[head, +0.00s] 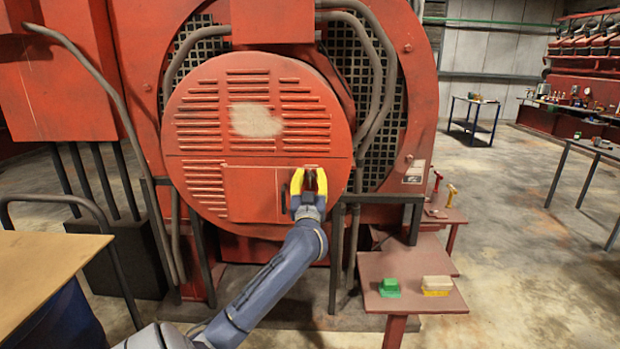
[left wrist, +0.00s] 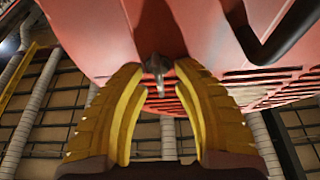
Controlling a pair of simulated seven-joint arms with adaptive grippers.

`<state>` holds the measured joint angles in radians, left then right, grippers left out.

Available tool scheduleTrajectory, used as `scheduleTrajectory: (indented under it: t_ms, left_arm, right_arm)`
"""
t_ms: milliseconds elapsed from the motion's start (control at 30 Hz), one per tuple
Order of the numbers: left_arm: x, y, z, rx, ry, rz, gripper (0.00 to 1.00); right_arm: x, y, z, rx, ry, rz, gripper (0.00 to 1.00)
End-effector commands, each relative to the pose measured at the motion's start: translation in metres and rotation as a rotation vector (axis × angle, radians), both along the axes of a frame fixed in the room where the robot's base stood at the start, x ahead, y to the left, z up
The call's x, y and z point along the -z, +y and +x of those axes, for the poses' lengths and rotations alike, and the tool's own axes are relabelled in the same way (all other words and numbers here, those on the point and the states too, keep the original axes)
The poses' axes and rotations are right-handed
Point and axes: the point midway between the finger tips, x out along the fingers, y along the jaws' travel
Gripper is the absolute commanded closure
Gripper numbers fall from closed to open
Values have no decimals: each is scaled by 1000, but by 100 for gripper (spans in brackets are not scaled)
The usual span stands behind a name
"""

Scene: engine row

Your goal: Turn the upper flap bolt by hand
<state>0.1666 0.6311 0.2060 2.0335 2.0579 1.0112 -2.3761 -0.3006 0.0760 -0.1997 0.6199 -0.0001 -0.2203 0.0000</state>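The red flap (head: 250,195) is the panel low on the round louvred engine cover, with a dark handle near its right side. My left gripper (head: 310,172) has yellow fingers and is at the flap's upper right corner. Its fingers stand apart. In the left wrist view a small dark grey bolt (left wrist: 156,68) shows between the fingertips, close to both; I cannot tell whether they touch it. In the head view the fingers largely hide the bolt. My right gripper is not in view.
A red side table (head: 410,301) at the lower right holds a green block (head: 389,287) and a yellow and cream block (head: 436,285). A board-topped cart (head: 40,265) stands at the left. Grey pipes (head: 375,80) run beside the cover. Open floor lies to the right.

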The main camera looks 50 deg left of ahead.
Motion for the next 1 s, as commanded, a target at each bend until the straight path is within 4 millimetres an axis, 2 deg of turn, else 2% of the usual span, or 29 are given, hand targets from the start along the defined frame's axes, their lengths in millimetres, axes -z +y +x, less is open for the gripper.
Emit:
scheduleTrajectory:
  t_ms: [67,100,367,400,767,1000]
  left_arm:
    - [0,0,0,0,0,0,72]
    - [0,0,0,0,0,0,69]
    - [0,0,0,0,0,0,99]
    - [0,0,0,0,0,0,100]
    - [0,0,0,-1,-7,-6,100]
    - [0,1,-1,-1,-77,-70,100]
  right_arm:
    - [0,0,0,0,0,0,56]
    - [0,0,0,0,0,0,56]
    - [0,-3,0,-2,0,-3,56]
    - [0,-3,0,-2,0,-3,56]
    - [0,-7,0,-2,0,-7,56]
    - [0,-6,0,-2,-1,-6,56]
